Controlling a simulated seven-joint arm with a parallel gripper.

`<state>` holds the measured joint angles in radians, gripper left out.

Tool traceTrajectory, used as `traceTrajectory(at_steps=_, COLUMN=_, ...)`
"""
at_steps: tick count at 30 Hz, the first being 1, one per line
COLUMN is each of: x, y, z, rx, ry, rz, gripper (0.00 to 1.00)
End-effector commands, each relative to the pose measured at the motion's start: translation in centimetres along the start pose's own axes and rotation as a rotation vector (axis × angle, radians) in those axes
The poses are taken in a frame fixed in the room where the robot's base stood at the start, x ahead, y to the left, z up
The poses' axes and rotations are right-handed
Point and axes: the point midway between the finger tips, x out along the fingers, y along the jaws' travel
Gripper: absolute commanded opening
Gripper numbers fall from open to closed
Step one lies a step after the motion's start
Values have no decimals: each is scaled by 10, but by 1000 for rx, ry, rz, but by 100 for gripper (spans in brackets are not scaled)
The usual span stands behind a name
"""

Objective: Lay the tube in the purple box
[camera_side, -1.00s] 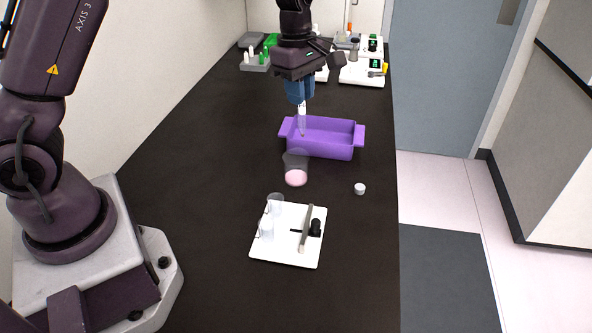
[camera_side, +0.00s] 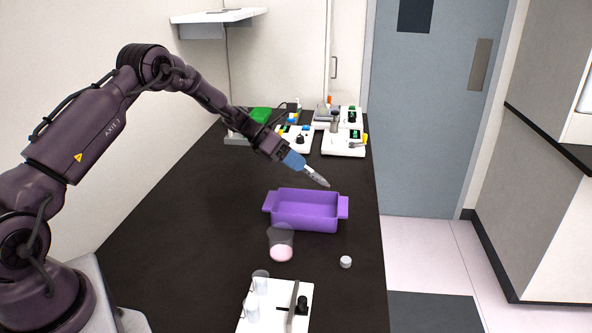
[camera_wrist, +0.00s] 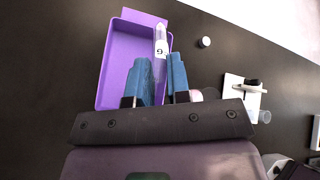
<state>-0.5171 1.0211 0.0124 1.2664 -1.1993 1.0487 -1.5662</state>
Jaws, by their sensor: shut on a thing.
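The purple box (camera_side: 305,222) stands open on the dark bench, with a tab at each end. It fills the upper left of the wrist view (camera_wrist: 103,70). My gripper (camera_side: 303,165) has blue fingers and is shut on a clear tube (camera_side: 317,177) with a conical tip. In the side view the tube is tilted, tip pointing down and right, above the box's back rim. In the wrist view the tube (camera_wrist: 160,42) shows a white label with a dark letter and overlaps the box's right part. The fingers hide its upper end.
A flask with pink liquid (camera_side: 281,253) and a small white cap (camera_side: 346,262) are in front of the box. A white board (camera_side: 262,322) with clear vessels lies nearer. Bench instruments (camera_side: 343,142) and a green-topped rack (camera_side: 258,116) stand behind.

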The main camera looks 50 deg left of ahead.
Motion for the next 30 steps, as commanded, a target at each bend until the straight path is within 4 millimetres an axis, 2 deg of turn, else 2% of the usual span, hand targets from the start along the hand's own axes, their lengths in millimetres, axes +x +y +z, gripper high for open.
traceTrajectory(at_steps=3, x=-3, y=11, z=1, rx=-30, ry=-54, rz=16, gripper=0)
traceTrajectory(at_steps=7, x=1, y=16, z=-4, rx=-35, ry=-63, rz=19, gripper=0)
traceTrajectory(at_steps=21, x=37, y=41, z=-48, rx=-33, ry=-59, rz=18, gripper=0)
traceTrajectory(at_steps=30, x=50, y=51, z=-63, rx=-31, ry=-60, rz=18, gripper=0)
